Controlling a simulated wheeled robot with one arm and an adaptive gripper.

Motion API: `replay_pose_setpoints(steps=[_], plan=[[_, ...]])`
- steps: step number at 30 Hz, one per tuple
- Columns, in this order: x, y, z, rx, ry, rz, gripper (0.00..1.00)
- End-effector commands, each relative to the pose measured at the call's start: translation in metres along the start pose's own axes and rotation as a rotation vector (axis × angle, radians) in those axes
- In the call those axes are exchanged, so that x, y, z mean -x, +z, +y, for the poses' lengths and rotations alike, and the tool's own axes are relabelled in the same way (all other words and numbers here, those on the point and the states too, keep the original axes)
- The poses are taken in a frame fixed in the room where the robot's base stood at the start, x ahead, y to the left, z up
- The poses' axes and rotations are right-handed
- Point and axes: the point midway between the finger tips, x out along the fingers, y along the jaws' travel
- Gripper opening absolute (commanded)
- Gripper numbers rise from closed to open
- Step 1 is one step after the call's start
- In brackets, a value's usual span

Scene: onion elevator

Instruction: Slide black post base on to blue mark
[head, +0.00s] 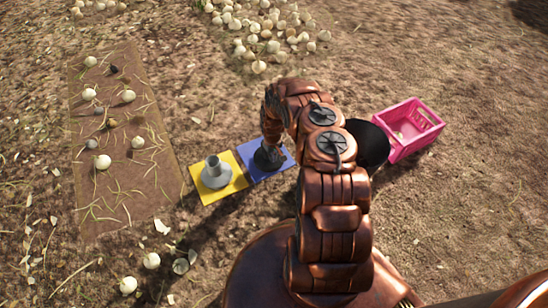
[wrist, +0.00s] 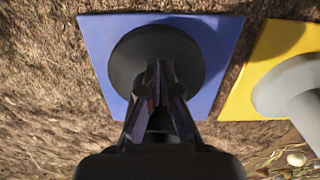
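The black post base (wrist: 130,55) is a dark round disc that lies on the blue mark (wrist: 98,40), inside its edges in the wrist view. The blue square also shows in the head view (head: 253,160), with the base (head: 266,160) partly under my arm. My gripper (wrist: 160,78) is over the disc's middle with its fingers close together around the dark post, which they mostly hide. The fingers look shut on it.
A grey post base (head: 215,173) stands on a yellow square (head: 236,186) just left of the blue one. A pink crate (head: 408,128) and a black round container (head: 370,143) are at right. A brown mat (head: 120,175) with onions lies at left.

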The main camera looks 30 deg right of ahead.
Motion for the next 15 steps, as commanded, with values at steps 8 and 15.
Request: replay_pose_setpoints(steps=[8,15], plan=[[-0.001,-0.019,0.004,-0.006,0.000,0.002,0.00],[0.001,-0.030,0.004,-0.005,0.003,0.004,0.00]])
